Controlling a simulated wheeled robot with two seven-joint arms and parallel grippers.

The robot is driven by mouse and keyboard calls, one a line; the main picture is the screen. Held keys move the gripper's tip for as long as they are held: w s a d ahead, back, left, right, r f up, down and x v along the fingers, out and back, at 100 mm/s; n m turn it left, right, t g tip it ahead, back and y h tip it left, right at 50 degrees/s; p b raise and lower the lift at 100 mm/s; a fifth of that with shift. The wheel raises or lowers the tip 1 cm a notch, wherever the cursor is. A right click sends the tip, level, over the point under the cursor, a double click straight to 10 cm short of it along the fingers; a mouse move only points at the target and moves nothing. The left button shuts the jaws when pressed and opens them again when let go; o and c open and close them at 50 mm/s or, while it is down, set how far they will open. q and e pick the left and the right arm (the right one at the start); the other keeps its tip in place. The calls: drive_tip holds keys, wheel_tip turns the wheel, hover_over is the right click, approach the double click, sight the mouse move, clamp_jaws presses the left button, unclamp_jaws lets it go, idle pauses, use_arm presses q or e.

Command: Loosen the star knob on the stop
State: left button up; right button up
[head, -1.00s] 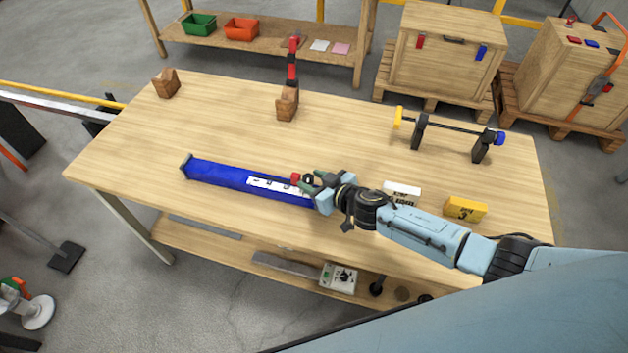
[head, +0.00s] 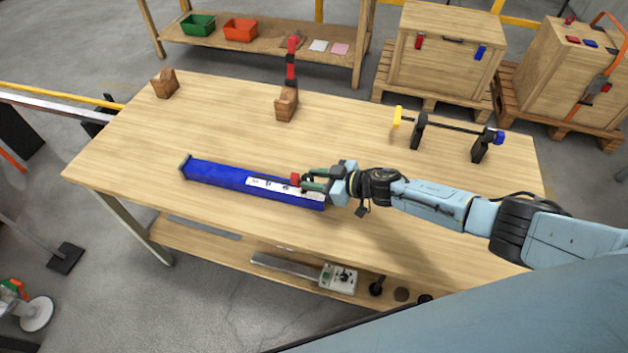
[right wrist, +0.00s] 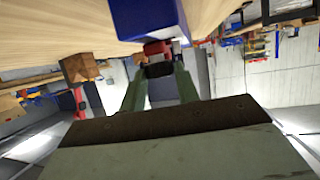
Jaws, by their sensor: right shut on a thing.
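The blue beam (head: 225,177) lies on the workbench with a white scale strip (head: 262,186) along it. The red stop (head: 295,179) sits on the beam near its right end. My right gripper (head: 306,184) reaches in from the right with its green fingers at the stop. In the right wrist view the fingers close around the black star knob (right wrist: 158,70), just beside the red stop (right wrist: 156,50) and below the blue beam (right wrist: 147,18). In the head view the fingers mostly hide the knob. My left gripper is not in view.
A wooden block with a red and black post (head: 287,103) and a small wooden block (head: 165,83) stand at the back of the bench (head: 130,155). A black rod on two stands (head: 450,127) is at the back right. The bench left of the beam is clear.

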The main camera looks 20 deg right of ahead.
drive_tip(key=shift+w+d+f+n+g+y+b, duration=0.1)
drive_tip(key=shift+w+d+n+g+y+b, duration=0.15)
drive_tip(key=shift+n+g+y+b, duration=0.25)
use_arm(q)
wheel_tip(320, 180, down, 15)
drive_tip(key=b, duration=1.4)
use_arm(e)
drive_tip(key=n+g+y, duration=0.1)
drive_tip(key=n+g, duration=0.1)
drive_tip(key=n+g+y, duration=0.1)
drive_tip(key=n+g, duration=0.2)
drive_tip(key=w+n+g, duration=0.1)
drive_tip(key=n+g, duration=0.1)
drive_tip(key=g, duration=0.1)
drive_tip(key=shift+f+n+y, duration=0.15)
drive_tip(key=shift+n+y, duration=0.25)
drive_tip(key=shift+w+r+n+g+b, duration=0.15)
drive_tip(key=shift+n+g+b, duration=0.35)
drive_tip(key=shift+g+b, duration=0.5)
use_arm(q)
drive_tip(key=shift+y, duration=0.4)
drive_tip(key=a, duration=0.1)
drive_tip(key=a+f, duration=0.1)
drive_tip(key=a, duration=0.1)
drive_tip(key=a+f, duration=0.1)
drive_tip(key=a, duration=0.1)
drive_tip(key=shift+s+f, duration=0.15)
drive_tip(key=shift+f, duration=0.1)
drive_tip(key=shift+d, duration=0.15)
